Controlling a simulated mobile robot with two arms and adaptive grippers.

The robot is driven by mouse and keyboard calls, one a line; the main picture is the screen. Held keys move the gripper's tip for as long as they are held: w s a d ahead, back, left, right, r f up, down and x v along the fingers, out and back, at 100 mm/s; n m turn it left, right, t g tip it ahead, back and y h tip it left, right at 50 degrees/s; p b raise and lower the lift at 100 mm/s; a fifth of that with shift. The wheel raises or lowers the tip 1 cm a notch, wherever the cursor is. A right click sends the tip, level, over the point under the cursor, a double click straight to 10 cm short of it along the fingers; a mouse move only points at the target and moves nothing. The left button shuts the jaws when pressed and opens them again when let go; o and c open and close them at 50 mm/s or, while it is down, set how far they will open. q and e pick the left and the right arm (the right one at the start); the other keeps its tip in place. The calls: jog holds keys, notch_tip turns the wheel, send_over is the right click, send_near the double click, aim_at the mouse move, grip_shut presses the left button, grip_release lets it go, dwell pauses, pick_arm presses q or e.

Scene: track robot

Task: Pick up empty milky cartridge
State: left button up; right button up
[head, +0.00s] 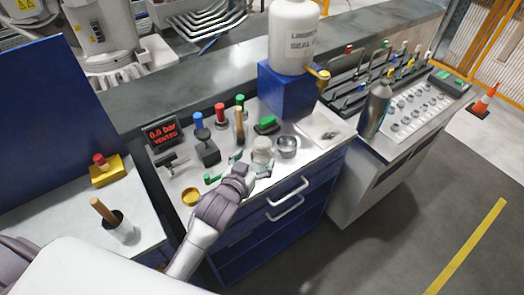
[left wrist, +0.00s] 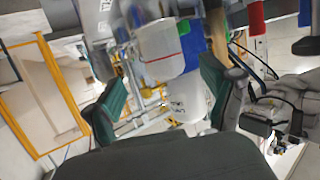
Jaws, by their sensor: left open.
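A milky, whitish cylinder (head: 262,149), which looks like the cartridge, stands upright on the light top of the blue drawer cabinet, left of a shiny metal cup (head: 287,147). I cannot see whether it is empty. My left gripper (head: 252,168) is open just in front of it, on the near side, with its fingers apart. In the left wrist view the two green finger pads (left wrist: 162,100) show with a gap between them. My right gripper is not in view.
Red, blue and green capped items, a wooden handle (head: 239,127) and a pressure display (head: 162,132) stand behind and left. A large white bottle (head: 293,38) sits on a blue block (head: 286,90) behind.

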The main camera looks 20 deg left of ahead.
aim_at(258, 151)
pick_arm(q)
jog(key=shift+x, duration=0.75)
jog(key=p+x, duration=0.1)
jog(key=x, duration=0.3)
jog(key=shift+w+a+r+p, duration=0.1)
jog(key=shift+w+a+p, duration=0.1)
jog(key=shift+w+p, duration=0.2)
jog(key=shift+w, duration=0.3)
jog(key=c, duration=1.4)
